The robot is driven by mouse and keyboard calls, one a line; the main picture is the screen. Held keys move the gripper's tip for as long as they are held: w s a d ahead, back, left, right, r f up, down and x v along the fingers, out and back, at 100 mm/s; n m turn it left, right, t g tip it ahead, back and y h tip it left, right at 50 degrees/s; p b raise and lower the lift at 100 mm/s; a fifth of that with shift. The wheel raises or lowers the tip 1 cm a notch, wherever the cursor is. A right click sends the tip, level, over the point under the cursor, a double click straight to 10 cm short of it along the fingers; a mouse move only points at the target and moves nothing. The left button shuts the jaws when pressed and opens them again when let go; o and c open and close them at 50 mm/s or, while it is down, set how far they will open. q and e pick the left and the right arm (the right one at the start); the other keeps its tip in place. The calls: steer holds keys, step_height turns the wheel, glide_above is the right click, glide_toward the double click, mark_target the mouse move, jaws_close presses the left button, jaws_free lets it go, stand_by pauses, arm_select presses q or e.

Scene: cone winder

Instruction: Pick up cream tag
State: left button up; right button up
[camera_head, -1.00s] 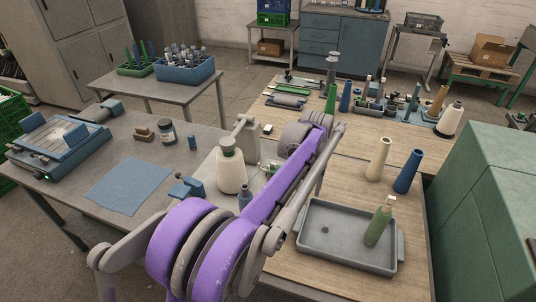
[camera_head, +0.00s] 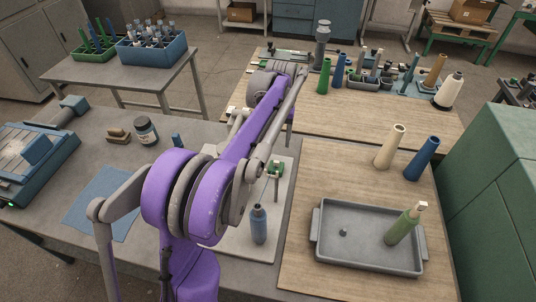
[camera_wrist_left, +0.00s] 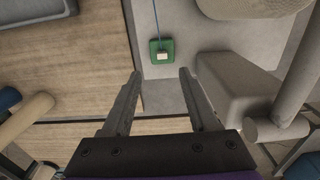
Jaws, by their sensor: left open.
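The small cream tag (camera_wrist_left: 163,55) lies on a square green pad (camera_wrist_left: 155,46) on the grey plate (camera_wrist_left: 209,32), with a thin blue line running up from it. In the head view the green pad (camera_head: 270,168) shows just right of my purple arm, with a pale spot that looks like the tag. My left gripper (camera_wrist_left: 160,72) is open and empty, its fingers pointing towards the plate, with the tag just beyond and between the fingertips in the wrist view. In the head view my arm hides most of this gripper. My right gripper is not in view.
A grey block (camera_wrist_left: 238,88) is close beside the gripper.

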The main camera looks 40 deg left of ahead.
arm_select(q)
glide_above(276, 161)
step_height(276, 161, down, 5)
steer(key=shift+s+d+r, duration=0.1)
steer(key=shift+d, duration=0.05)
steer(key=shift+f, duration=2.9)
steer(key=c, duration=0.9)
